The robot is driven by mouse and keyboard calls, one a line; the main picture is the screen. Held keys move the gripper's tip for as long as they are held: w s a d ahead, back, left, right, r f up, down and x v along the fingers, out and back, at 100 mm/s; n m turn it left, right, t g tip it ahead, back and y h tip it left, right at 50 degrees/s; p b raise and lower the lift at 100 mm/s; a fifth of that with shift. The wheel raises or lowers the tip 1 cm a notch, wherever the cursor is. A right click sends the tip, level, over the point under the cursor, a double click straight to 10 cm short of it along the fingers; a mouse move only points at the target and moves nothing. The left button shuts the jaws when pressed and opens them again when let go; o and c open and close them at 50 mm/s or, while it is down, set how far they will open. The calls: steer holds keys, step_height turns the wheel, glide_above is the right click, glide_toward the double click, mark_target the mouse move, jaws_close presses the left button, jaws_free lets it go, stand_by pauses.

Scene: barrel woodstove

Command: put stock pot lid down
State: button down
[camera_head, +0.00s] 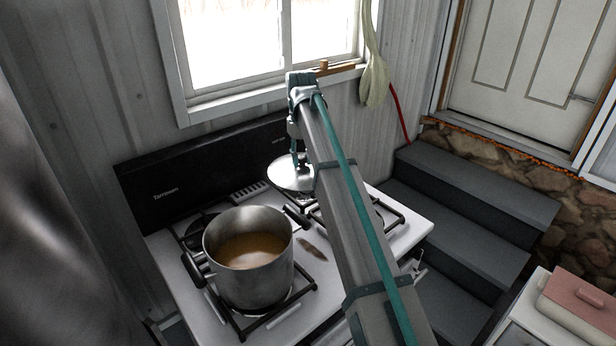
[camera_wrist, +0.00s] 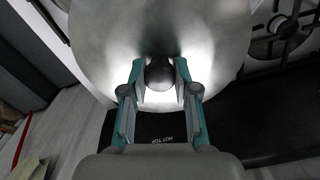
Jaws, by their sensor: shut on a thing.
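The stock pot lid (camera_head: 290,173) is a round silvery metal disc with a dark knob. It is over the back part of the white stove, behind and to the right of the pot. My gripper (camera_head: 299,158) is above it. In the wrist view my gripper (camera_wrist: 160,78) is shut on the lid's dark knob, with the lid (camera_wrist: 105,45) spread out beyond the fingers. The stock pot (camera_head: 250,285) stands uncovered on the left front burner with brown liquid inside. I cannot tell whether the lid touches the stove.
The white stove (camera_head: 190,292) has black grates and a dark backsplash (camera_head: 170,190) along the wall. The right front burner is partly hidden by my arm. Grey steps (camera_head: 470,190) rise at the right. A white cabinet with a pink-lidded dish (camera_head: 580,295) is at the lower right.

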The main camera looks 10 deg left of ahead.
steer(key=w+f+p, duration=0.1)
steer(key=w, duration=0.2)
steer(key=w+f+p, duration=0.1)
steer(key=w, duration=0.1)
steer(key=w+d+f+p, duration=0.1)
steer(key=w, duration=0.2)
steer(key=shift+w, duration=0.35)
steer(key=w+f+p, duration=0.1)
steer(key=f, duration=0.1)
steer(key=w+f, duration=0.2)
steer(key=w+f+p, duration=0.1)
steer(key=f, duration=0.1)
steer(key=shift+w+d+f+p, duration=0.15)
steer(key=shift+w+d+p, duration=0.15)
steer(key=shift+w+d, duration=0.1)
steer(key=shift+f+p, duration=0.5)
steer(key=shift+f, duration=1.25)
steer(key=shift+f, duration=0.15)
steer(key=c, duration=0.9)
jaws_free()
step_height(320, 180, up, 12)
steer(key=b, duration=0.3)
steer(key=shift+r+b, duration=0.2)
steer(key=shift+b, duration=0.1)
